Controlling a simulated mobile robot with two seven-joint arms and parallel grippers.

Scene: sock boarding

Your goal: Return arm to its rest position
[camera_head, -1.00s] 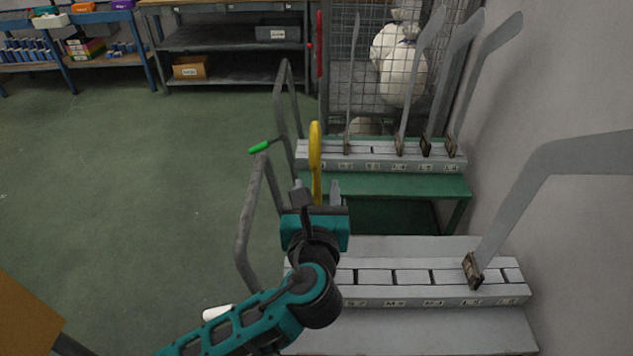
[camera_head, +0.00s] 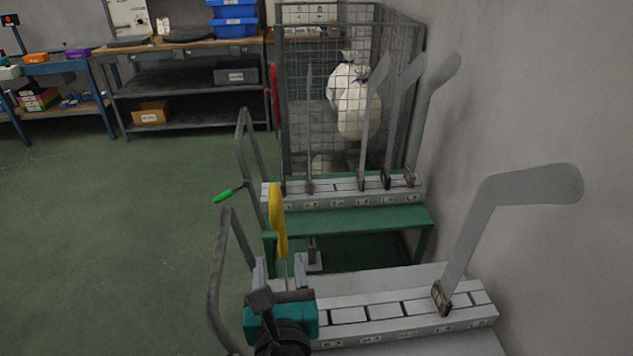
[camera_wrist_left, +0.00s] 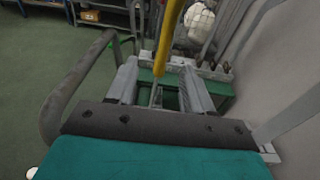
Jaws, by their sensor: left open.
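My left gripper (camera_head: 281,270) is in the lower middle of the head view, at the left end of the near slotted rack (camera_head: 362,322). Its fingers are apart, and they also show apart in the left wrist view (camera_wrist_left: 158,90). A yellow upright piece (camera_head: 277,218) with a thin stem appears in line with the gap between the fingers. It also shows in the left wrist view (camera_wrist_left: 170,35). I cannot tell how far beyond the fingers it stands. A grey angled board (camera_head: 470,235) stands at the right end of the near rack. My right gripper is out of view.
A second slotted rack with several upright grey boards stands on a green table (camera_head: 350,222) behind. A wall is close on the right. Green floor (camera_head: 100,230) is open at left.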

